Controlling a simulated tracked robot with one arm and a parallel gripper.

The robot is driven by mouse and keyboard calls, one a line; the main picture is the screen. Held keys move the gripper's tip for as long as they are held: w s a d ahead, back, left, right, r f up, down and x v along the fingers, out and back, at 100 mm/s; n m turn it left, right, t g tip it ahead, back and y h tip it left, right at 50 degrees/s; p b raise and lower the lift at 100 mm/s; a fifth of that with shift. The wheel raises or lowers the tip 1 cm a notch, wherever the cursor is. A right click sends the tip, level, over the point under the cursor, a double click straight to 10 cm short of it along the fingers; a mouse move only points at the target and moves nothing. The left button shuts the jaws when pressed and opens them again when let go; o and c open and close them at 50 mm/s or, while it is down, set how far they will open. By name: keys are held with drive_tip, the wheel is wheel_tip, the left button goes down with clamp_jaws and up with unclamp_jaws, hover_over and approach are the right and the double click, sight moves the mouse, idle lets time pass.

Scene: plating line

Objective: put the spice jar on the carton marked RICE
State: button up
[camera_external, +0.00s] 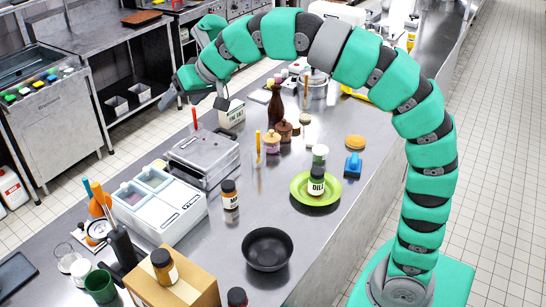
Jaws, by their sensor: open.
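A brown cardboard carton (205,283) stands at the bottom; no RICE marking is readable on its visible sides. An amber jar with a dark lid (164,267) stands upright on its top. A similar labelled jar (230,195) stands on the steel counter. A dark-lidded jar with a label like DILL (316,181) stands on a green plate (299,193). I cannot tell which is the task's spice jar. A small white carton (232,114) stands farther back, marked with what looks like SALT. My gripper (168,100) is open and empty at upper left, high and away from the jars.
A black bowl (267,250) sits right of the carton. A white container unit (158,204) and a steel appliance (203,157) line the left. A dark bottle (276,107), small jars and a blue-handled item (353,166) stand farther back. Bare counter (235,232) shows between the jar and bowl.

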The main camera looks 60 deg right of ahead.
drive_tip(key=s+d+r+n+t+h, duration=0.1)
drive_tip(key=s+d+r+n+t, duration=0.1)
drive_tip(key=s+d+r+t, duration=0.5)
drive_tip(key=s+d+r, duration=0.3)
drive_tip(key=d+r, duration=0.3)
drive_tip(key=r, duration=0.3)
drive_tip(key=shift+s+d+r+n+h, duration=0.2)
drive_tip(key=shift+d+r+n+h, duration=0.1)
drive_tip(key=shift+r+h, duration=0.1)
drive_tip(key=shift+f, duration=0.15)
wheel_tip(320, 180, down, 10)
drive_tip(key=b, duration=1)
